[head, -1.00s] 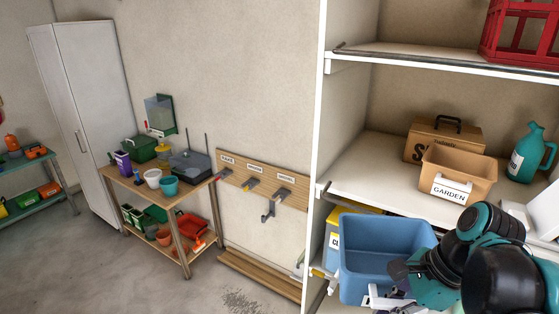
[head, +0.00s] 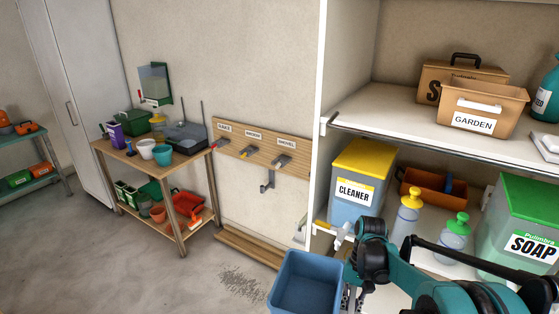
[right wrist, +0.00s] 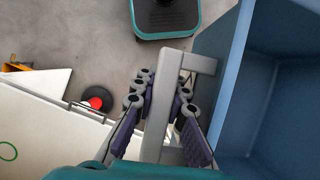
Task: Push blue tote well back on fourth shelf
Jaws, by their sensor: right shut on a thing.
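The blue tote (head: 303,283) hangs low in front of the left edge of the white shelf unit, off the shelves, its lower part cut off by the head view's edge. It also fills the right side of the right wrist view (right wrist: 225,75). My right gripper (right wrist: 163,108) is shut on the tote's light grey handle (right wrist: 200,63), with purple pads on both sides of the bar. In the head view, my right arm partly hides the gripper (head: 347,292). My left gripper is not in view.
The shelf beside my arm holds a cleaner tub (head: 358,180) with a yellow lid, two bottles, an orange caddy (head: 425,187) and a green-lidded soap tub (head: 520,215). The shelf above (head: 370,108) has a garden bin (head: 478,110) and bare board at its left.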

